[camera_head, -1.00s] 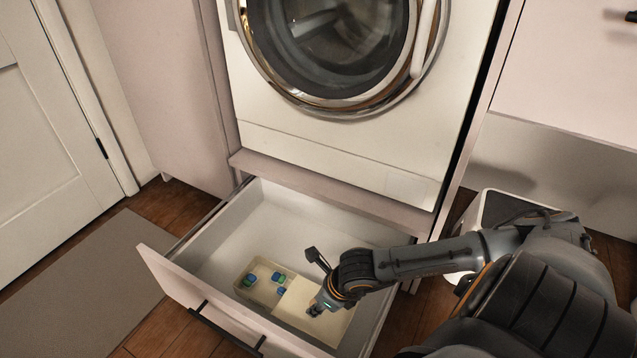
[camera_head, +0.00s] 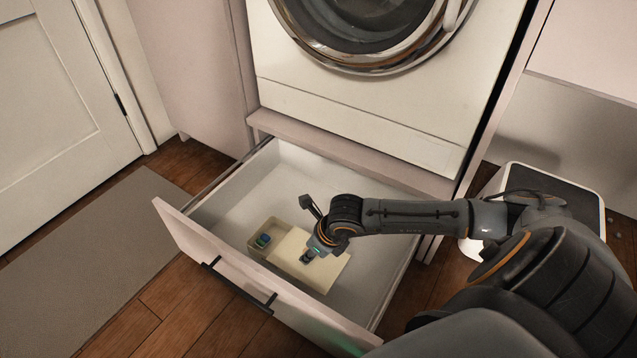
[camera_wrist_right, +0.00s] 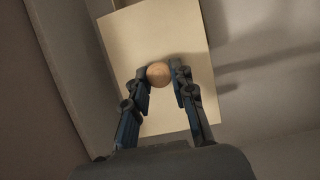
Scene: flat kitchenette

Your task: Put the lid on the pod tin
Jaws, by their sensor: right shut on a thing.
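The pod tin (camera_head: 254,247) is a cream box in the open drawer, with a few blue and green pods (camera_head: 263,240) showing at its left end. The flat cream lid (camera_head: 324,280) covers the rest of the tin from the right. Whether the lid touches the rim cannot be told. My right gripper (camera_head: 308,257) is shut on the lid's round wooden knob, which shows between the fingers in the right wrist view (camera_wrist_right: 158,74). The lid (camera_wrist_right: 150,35) fills the middle of that view and hides the tin. My left gripper is out of view.
The drawer (camera_head: 217,245) is pulled out below a front-loading washing machine (camera_head: 370,110); its walls surround the tin. There is bare drawer floor behind and right of the tin. A grey mat (camera_head: 100,260) lies left.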

